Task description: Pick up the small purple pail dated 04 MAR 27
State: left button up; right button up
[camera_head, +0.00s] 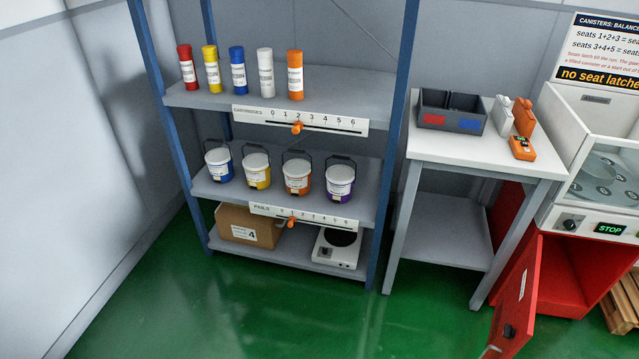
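A small white pail with a purple band (340,184) stands upright on the middle shelf, at the right end of a row of pails. It has a white label and a dark handle standing up over it. The date on its label is too small to read. An orange-banded pail (297,177), a yellow-banded pail (256,171) and a blue-banded pail (218,165) stand to its left, apart from it. Neither of my grippers is in view.
The blue-post shelf unit (283,201) holds several coloured cartridges (237,70) on top, and a cardboard box (247,226) and a white hotplate (337,247) below. A table (470,151) with a dark bin (452,111) stands to the right. An open red door (515,299) juts out. Green floor (240,315) in front is clear.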

aim_at(341, 178)
jog(key=i+j, duration=0.25)
jog(key=i, duration=0.2)
jog(key=i+j, duration=0.2)
jog(key=i, duration=0.25)
jog(key=i+j, duration=0.25)
jog(key=i, duration=0.2)
jog(key=z, duration=1.35)
